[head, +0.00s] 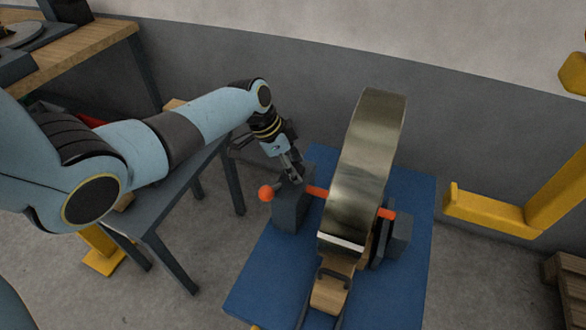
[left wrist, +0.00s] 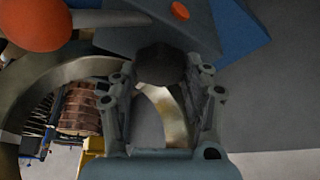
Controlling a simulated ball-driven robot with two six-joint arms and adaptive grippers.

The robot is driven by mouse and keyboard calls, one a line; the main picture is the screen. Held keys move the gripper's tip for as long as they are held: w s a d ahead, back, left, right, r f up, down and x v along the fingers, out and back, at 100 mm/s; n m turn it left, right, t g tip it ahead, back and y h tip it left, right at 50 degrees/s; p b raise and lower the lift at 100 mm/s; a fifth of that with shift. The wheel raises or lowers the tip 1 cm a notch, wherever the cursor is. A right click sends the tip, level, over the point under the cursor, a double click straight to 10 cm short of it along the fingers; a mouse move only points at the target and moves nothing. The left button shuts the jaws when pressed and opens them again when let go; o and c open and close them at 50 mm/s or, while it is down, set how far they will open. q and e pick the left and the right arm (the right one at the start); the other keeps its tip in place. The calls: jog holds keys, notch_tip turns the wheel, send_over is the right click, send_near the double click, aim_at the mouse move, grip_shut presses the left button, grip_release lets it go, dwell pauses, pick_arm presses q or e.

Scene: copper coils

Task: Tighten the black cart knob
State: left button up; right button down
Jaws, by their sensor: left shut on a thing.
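The black knob (left wrist: 160,62) shows in the left wrist view as a dark round shape between my fingers, against the grey block of the cart. My left gripper (head: 293,174) reaches down to the top of the grey block (head: 290,208) and is shut on the knob; it also shows in the left wrist view (left wrist: 160,80). In the head view the gripper hides the knob. My right gripper is not in view.
An orange ball (head: 266,193) sticks out left of the grey block, close to my gripper. A second dark block (head: 398,240) stands right of the coil. A grey table (head: 165,215) is left of the cart; a yellow stand (head: 490,212) is at the right.

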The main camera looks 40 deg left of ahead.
pick_arm(q)
jog(key=m+g+b, duration=0.1)
jog(key=m, duration=0.1)
jog(key=m+g+h+b, duration=0.1)
jog(key=m+b, duration=0.1)
jog(key=m, duration=0.1)
jog(key=shift+w+f+m+b, duration=0.1)
jog(key=shift+f+m+b, duration=0.1)
jog(key=shift+m+b, duration=0.1)
jog(key=m+g+b, duration=0.1)
jog(key=m+b, duration=0.2)
jog(key=m, duration=0.1)
jog(key=shift+m+g, duration=0.3)
jog(key=shift+g, duration=0.1)
jog(key=m+b, duration=0.1)
jog(key=m, duration=0.1)
jog(key=m+g+b, duration=0.1)
jog(key=m, duration=0.1)
jog(key=shift+w+g, duration=0.1)
jog(key=shift+g, duration=0.2)
jog(key=shift+r+m+g+y+b, duration=0.1)
jog(key=shift+m+g+y+b, duration=0.25)
jog(key=shift+m, duration=0.75)
jog(key=shift+r+m+g+y+b, duration=0.1)
jog(key=shift+m+g+y+b, duration=0.25)
jog(key=shift+m, duration=0.75)
jog(key=o, duration=1.2)
jog(key=shift+c, duration=0.2)
jog(key=v, duration=0.7)
jog(key=shift+r, duration=0.25)
